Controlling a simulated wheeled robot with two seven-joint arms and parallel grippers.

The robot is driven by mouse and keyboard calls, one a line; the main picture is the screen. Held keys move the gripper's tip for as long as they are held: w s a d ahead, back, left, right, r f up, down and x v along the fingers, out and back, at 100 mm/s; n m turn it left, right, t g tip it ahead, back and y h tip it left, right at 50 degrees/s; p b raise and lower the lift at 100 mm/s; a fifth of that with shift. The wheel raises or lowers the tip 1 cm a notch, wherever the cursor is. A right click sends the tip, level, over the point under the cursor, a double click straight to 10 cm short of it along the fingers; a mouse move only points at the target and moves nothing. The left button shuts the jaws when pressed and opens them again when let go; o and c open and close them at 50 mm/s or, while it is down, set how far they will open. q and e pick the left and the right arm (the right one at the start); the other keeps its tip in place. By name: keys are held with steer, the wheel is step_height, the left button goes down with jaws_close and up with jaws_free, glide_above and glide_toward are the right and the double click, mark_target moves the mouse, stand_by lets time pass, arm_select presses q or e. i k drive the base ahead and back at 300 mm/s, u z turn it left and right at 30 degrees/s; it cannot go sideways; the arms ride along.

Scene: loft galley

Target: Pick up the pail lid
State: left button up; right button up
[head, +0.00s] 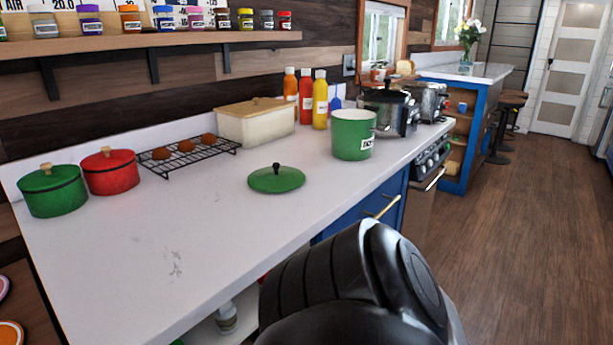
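The pail lid (276,180) is a green, shallow disc with a small dark knob on top. It lies flat on the white counter, near the middle of the head view. A green pail (353,134) with a white label stands open to the right of the lid and a little behind it. A dark link of my own arm fills the bottom centre of the view, in front of the counter. Neither gripper shows in the head view.
On the white counter (140,240), a green pot (53,190), a red pot (110,171) and a cooling rack (190,155) stand left. Behind are a bread box (255,121) and bottles (305,97). A dark cooker (389,108) stands right. The counter's front is clear.

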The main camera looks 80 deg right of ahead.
mark_target(277, 178)
steer(key=z, duration=2.65)
